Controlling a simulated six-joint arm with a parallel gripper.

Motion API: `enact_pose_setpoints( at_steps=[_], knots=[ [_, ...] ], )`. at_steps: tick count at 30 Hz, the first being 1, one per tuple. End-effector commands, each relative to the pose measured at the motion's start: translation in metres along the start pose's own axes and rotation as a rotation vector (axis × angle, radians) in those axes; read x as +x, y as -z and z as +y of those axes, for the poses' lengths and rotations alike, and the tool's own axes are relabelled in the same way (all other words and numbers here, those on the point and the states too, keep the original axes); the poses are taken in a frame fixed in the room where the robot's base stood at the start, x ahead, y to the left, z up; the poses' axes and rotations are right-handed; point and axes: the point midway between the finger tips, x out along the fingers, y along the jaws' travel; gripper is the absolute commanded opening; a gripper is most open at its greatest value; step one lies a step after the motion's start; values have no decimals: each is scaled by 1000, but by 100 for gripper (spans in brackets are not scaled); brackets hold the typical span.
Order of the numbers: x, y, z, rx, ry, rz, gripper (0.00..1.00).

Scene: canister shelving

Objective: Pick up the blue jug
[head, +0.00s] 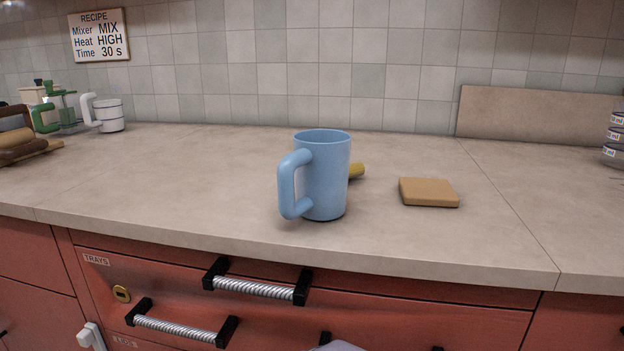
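The blue jug (328,177) stands upright on the countertop, near its front edge and about the middle of the head view. It is open at the top. Its thick handle (287,186) points left and a little toward the camera. A yellow object (356,170) lies behind the jug and is partly hidden by it. My gripper is not recognisable in this view.
A flat tan block (428,192) lies right of the jug. A white handled cup (108,115) and green-handled items (62,112) stand at the back left. Stacked containers (615,140) are at the right edge. Red drawers with protruding handles (256,288) are below the countertop (180,185).

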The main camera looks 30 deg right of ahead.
Motion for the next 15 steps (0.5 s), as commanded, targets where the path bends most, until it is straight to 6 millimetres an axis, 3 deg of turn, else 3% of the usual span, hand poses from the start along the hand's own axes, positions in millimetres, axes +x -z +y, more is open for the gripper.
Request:
enact_pose_setpoints(
  at_steps=[9, 11, 15],
  knots=[
    [0, 0, 0, 0, 0, 0, 0],
    [0, 0, 0, 0, 0, 0, 12],
    [0, 0, 0, 0, 0, 0, 45]
  ],
)
